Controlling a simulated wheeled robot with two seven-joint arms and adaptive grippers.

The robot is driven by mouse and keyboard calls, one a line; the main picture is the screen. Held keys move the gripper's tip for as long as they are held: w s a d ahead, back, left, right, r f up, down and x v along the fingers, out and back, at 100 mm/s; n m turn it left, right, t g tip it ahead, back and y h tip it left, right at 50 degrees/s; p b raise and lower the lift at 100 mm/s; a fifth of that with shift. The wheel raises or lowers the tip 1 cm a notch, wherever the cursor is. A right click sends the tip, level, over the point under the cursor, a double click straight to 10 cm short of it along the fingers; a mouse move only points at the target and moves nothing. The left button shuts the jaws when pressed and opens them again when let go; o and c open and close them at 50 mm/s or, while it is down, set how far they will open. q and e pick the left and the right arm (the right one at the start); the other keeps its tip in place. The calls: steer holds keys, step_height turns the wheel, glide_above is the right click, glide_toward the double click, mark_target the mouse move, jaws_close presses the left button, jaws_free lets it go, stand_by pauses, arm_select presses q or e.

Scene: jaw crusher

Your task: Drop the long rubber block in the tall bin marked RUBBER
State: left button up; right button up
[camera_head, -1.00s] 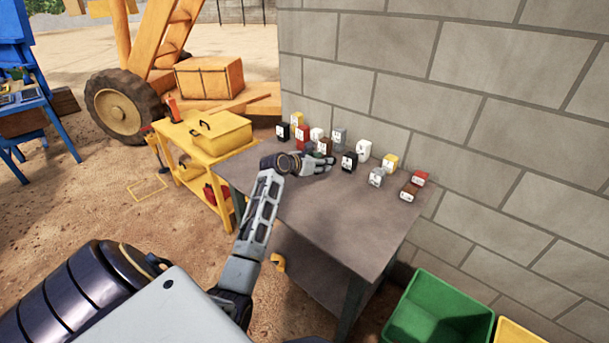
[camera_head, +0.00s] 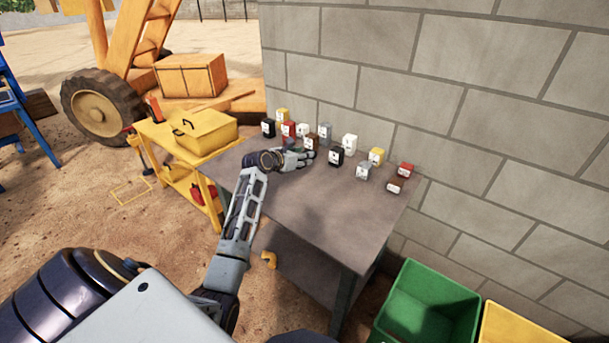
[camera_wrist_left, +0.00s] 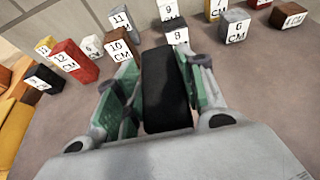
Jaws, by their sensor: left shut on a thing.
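My left gripper (camera_head: 298,158) is low over the grey table, among the small blocks. In the left wrist view, its two green-padded fingers (camera_wrist_left: 158,98) are shut on a long black block (camera_wrist_left: 165,85). The block's dark face carries no readable label in this view. In the head view the held block is hidden or too small to make out. No RUBBER marking is readable on any bin in view. My right gripper is not in view.
Several labelled blocks, such as a black one (camera_head: 336,156) and a brown one (camera_wrist_left: 118,46), stand along the wall side of the table (camera_head: 325,215). The table's near half is clear. A green bin (camera_head: 427,308) and a yellow bin (camera_head: 520,330) stand at the lower right.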

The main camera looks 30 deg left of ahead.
arm_select(q)
glide_above(302, 183)
step_height(302, 183, down, 5)
steer(key=shift+a+r, duration=0.1)
steer(key=shift+r, duration=0.1)
steer(key=shift+f+b, duration=0.35)
steer(key=shift+f, duration=0.75)
steer(key=shift+f+b, duration=0.3)
steer(key=shift+f, duration=1.05)
steer(key=o, duration=1.1)
steer(key=shift+f, duration=0.1)
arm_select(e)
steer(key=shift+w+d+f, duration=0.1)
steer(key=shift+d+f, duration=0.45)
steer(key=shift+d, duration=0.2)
